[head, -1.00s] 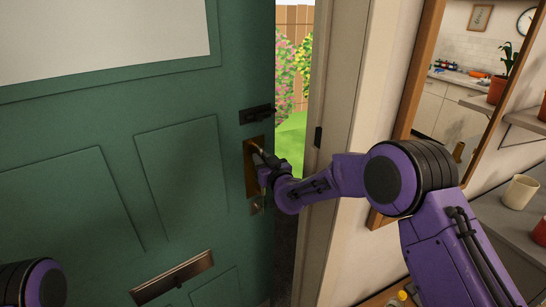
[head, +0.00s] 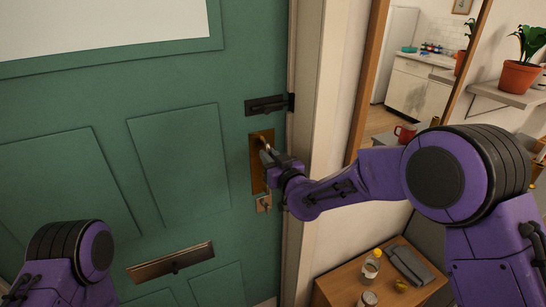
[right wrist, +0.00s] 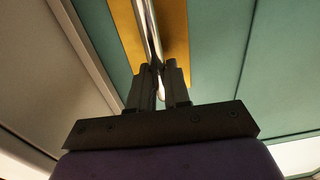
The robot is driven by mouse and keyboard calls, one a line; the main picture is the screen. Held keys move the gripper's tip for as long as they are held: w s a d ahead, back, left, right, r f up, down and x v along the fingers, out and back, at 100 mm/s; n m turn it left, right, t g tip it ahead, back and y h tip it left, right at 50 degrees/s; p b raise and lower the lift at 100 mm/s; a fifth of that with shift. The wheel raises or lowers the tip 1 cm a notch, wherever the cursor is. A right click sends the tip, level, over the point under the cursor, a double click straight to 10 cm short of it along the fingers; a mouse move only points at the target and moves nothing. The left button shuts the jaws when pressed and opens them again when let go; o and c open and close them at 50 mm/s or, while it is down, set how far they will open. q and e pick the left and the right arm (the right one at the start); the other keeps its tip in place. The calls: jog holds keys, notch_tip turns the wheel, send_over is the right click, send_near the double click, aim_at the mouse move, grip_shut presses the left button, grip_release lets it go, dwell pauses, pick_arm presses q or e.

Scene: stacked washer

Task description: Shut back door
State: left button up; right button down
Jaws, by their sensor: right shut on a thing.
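The green back door (head: 180,160) fills the left and middle of the head view. Its right edge meets the pale door frame (head: 305,70), and no outdoor gap shows between them. My right gripper (head: 268,157) is at the brass handle plate (head: 257,172) and is shut on the door handle (head: 265,145). In the right wrist view the shiny handle bar (right wrist: 148,30) runs down between the two fingers (right wrist: 158,85). My left arm shows at the lower left of the head view; its gripper is out of the picture.
A dark bolt (head: 265,105) sits above the handle and a lock with a key (head: 264,203) below it. A wooden cabinet (head: 335,288) with a bottle (head: 372,264) stands at the lower right. A wood-framed mirror (head: 365,90) and a potted plant (head: 520,75) are further right.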

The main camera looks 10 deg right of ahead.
jog(key=shift+s+a+f, duration=0.15)
jog(key=shift+f, duration=0.15)
jog(key=c, duration=1.2)
grip_release()
jog(key=shift+o, duration=0.2)
jog(key=b+v, duration=0.4)
jog(key=v, duration=0.7)
jog(key=shift+r, duration=0.2)
jog(key=shift+a, duration=0.1)
